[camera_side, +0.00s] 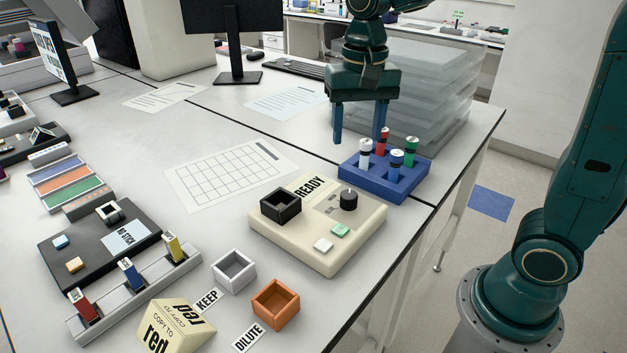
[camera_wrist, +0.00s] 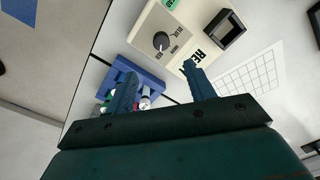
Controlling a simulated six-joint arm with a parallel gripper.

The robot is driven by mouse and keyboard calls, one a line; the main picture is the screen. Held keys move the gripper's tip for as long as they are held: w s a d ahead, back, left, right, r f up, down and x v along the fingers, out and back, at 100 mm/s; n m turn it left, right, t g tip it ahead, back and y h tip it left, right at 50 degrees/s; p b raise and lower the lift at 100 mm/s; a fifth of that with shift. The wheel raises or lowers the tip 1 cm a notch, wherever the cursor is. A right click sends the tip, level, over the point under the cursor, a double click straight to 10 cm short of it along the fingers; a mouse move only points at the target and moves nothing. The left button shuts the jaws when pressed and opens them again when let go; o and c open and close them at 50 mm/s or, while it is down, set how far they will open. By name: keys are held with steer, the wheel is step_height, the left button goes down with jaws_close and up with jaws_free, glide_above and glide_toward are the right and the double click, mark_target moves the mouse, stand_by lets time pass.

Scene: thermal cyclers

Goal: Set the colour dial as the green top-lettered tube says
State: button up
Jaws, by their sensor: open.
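The green tube (camera_side: 411,152) stands upright in a blue rack (camera_side: 400,188) with a red tube (camera_side: 382,142), a blue tube (camera_side: 396,160) and a white tube (camera_side: 365,152). The lettering on their tops is too small to read. A black dial (camera_side: 348,199) sits on a cream device marked READY (camera_side: 290,240), left of the rack; the dial also shows in the wrist view (camera_wrist: 161,41), with small lettering beside it. My gripper (camera_side: 359,138) is open and empty, its fingers pointing down above the rack. In the wrist view, a finger partly hides the tubes.
The cream device also has a black square well (camera_side: 281,206), a white button (camera_side: 323,245) and a green button (camera_side: 340,230). Stacked clear trays (camera_side: 430,80) stand behind the rack. A white bin (camera_side: 234,271) and an orange bin (camera_side: 276,303) stand in front. The table edge is close by the rack.

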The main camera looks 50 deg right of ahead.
mark_target(349, 194)
steer(key=shift+w+f, duration=0.15)
steer(key=shift+w, duration=0.15)
steer(key=shift+f, duration=0.1)
step_height(349, 194, down, 14)
steer(key=shift+r, duration=0.2)
stand_by(0.5)
steer(key=c, duration=1)
